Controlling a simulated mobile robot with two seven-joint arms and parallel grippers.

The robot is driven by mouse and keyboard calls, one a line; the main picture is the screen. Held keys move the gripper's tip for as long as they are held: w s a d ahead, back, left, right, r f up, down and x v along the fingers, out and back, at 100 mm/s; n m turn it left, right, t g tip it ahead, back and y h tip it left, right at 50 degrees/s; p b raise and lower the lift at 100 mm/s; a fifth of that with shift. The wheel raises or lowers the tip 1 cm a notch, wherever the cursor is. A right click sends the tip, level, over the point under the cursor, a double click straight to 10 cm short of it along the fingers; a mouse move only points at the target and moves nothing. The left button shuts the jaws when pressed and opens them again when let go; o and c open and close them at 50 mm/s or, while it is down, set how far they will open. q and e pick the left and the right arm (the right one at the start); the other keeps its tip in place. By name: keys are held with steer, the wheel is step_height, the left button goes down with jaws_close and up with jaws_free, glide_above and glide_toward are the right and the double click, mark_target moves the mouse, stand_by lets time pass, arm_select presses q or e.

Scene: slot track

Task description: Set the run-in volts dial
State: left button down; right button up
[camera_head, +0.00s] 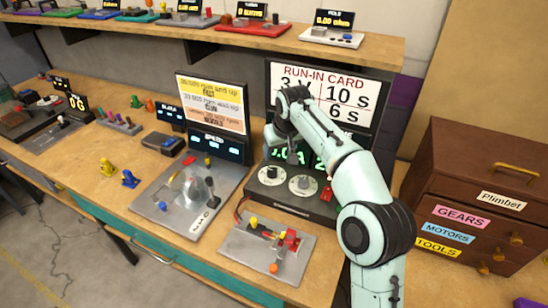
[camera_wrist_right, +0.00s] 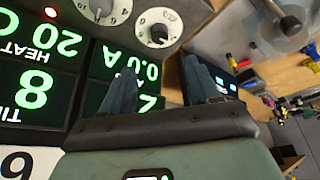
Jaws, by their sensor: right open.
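A dark run-in console with a sloped top (camera_head: 292,204) stands on the bench. It has two white-ringed dials, a left one (camera_head: 270,174) and a right one (camera_head: 302,184); I cannot read which is volts. In the right wrist view the picture is inverted: the left dial (camera_wrist_right: 158,28) and the right dial (camera_wrist_right: 103,10) show at the top edge. Green displays (camera_wrist_right: 125,65) read 0.0 A, HEAT 20 C and TIME 8, partly hidden. My right gripper (camera_wrist_right: 161,84) is open and empty in front of the displays, apart from both dials. My left gripper is out of view.
A run-in card (camera_head: 350,95) stands behind, partly covered by my right arm. A grey speed panel (camera_head: 190,195) with a lever lies left of the console. A small plate (camera_head: 262,258) with colored parts lies in front. A brown drawer cabinet (camera_head: 470,190) stands at right.

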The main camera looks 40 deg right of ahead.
mark_target(272, 170)
steer(key=b+x, duration=0.1)
steer(key=x, duration=1.2)
steer(key=shift+w+d, duration=0.15)
steer(key=shift+d, duration=0.05)
steer(key=c, duration=1)
